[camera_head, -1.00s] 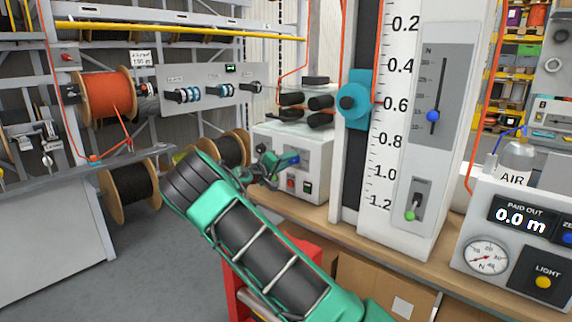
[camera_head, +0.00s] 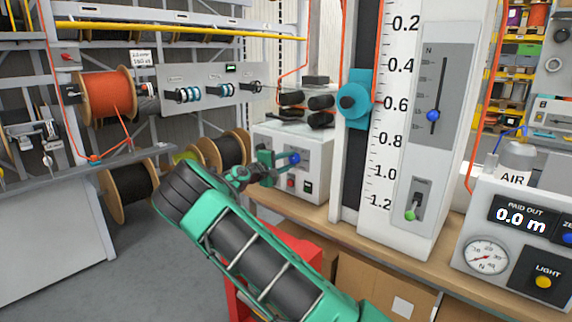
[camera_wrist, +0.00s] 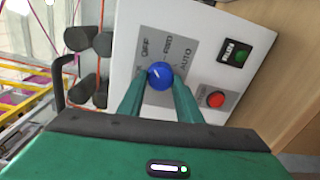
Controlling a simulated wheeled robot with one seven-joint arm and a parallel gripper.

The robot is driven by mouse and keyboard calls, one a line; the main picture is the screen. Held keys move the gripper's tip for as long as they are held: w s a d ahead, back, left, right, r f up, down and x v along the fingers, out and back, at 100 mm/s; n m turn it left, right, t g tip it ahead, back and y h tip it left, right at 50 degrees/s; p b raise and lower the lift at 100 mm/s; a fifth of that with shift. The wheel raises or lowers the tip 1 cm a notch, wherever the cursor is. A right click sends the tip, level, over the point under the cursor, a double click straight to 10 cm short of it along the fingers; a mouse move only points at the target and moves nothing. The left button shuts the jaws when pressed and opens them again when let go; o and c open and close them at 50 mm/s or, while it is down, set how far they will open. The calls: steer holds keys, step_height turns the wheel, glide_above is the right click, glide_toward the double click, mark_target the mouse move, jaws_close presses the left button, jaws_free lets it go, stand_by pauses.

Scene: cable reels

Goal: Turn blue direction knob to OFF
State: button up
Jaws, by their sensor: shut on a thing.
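The blue direction knob (camera_wrist: 160,75) sits on a grey plate on the white control box (camera_wrist: 206,25), with labels including OFF, FWD and AUTO around it. In the wrist view the two green fingers of my gripper (camera_wrist: 159,88) are closed on the knob from either side. The fingers hide part of the knob and some of the plate, so I cannot tell where the knob points. In the head view the knob (camera_head: 294,158) shows at my gripper's tip, on the front of the white box (camera_head: 318,151).
A green RUN button (camera_wrist: 236,53) and a red button (camera_wrist: 215,100) sit beside the knob plate. Black rollers (camera_head: 321,102) stand on top of the box. The tall white scale column (camera_head: 415,150) stands just right of it. Cable reels (camera_head: 106,97) are at the left.

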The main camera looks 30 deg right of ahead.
steer(key=shift+w+a+f, duration=0.1)
steer(key=shift+f, duration=0.05)
steer(key=o, duration=1)
steer(key=shift+f, duration=0.1)
steer(key=shift+o, duration=0.2)
steer(key=v, duration=1)
steer(key=shift+a, duration=0.3)
